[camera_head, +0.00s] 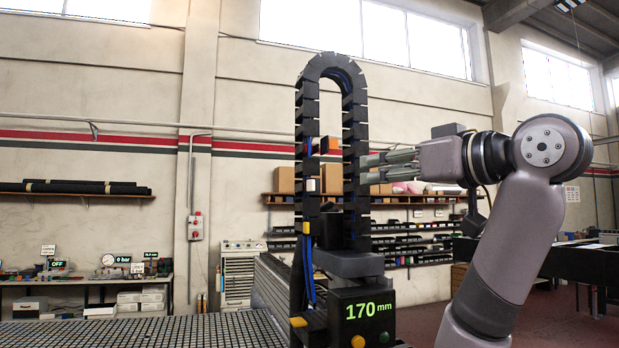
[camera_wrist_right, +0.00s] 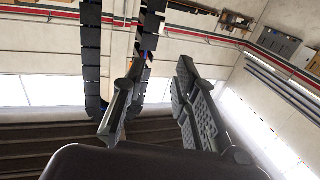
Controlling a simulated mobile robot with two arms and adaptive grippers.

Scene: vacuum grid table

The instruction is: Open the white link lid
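The cable chain (camera_head: 354,130) stands as a tall black arch at the middle of the head view. A small white link lid (camera_head: 311,185) shows on its left strand, seemingly closed, though it is too small to be sure. My right gripper (camera_head: 367,169) comes from the right, its fingers pointing left beside the right strand; I cannot tell whether they touch it. In the wrist view the fingers of the right gripper (camera_wrist_right: 160,68) are spread, with nothing clearly held. The chain (camera_wrist_right: 92,60) also shows there, beyond the fingers; I cannot make out the white lid. My left gripper is out of view.
An orange link part (camera_head: 328,145) sits between the strands, above the white lid. Below stands a black unit with a green 170 mm display (camera_head: 368,311). A grid table (camera_head: 150,334) spans the lower left. Shelves with boxes (camera_head: 332,178) are behind.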

